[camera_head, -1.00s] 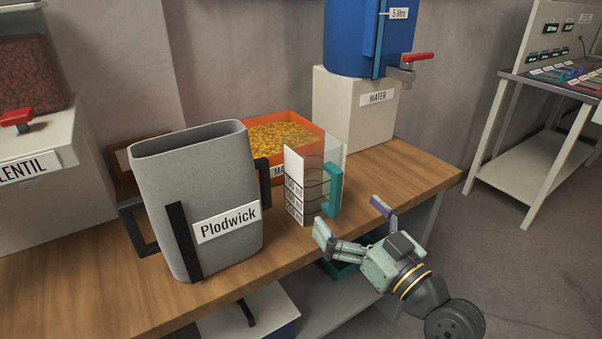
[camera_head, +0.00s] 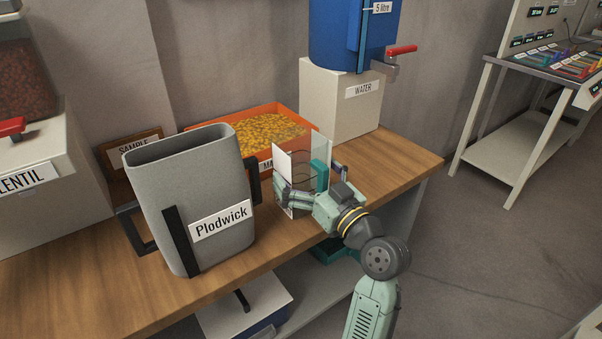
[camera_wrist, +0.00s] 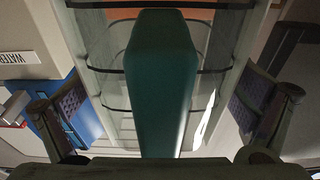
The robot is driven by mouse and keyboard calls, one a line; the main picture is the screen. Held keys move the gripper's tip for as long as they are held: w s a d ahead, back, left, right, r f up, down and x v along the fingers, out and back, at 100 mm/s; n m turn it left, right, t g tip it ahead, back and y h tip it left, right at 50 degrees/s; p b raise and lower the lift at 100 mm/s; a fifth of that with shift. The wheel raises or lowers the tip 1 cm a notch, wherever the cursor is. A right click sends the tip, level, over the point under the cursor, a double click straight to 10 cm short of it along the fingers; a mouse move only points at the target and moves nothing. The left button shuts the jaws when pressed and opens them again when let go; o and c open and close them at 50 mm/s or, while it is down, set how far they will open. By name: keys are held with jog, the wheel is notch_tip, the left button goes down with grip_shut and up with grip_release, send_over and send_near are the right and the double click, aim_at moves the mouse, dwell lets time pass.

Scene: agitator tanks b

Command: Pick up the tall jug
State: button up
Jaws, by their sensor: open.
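The tall jug (camera_head: 303,158) is clear and square-sided, with a white panel and a teal handle, and stands upright on the wooden bench. My gripper (camera_head: 311,181) is at the jug's handle side, open, with one finger to each side of the jug. In the wrist view the teal handle (camera_wrist: 160,85) runs down the middle between my two fingers, with the clear walls and dark level lines behind it. A gap shows between each finger and the handle. My gripper hides the jug's lower part in the head view.
A grey Plodwick container (camera_head: 190,200) with black handles stands close left of the jug. An orange tray (camera_head: 286,112) of yellow pieces is behind it. A blue water tank (camera_head: 335,40) with a red-levered tap stands on a white block (camera_head: 330,110). The bench's right end is clear.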

jog(key=c, duration=1.3)
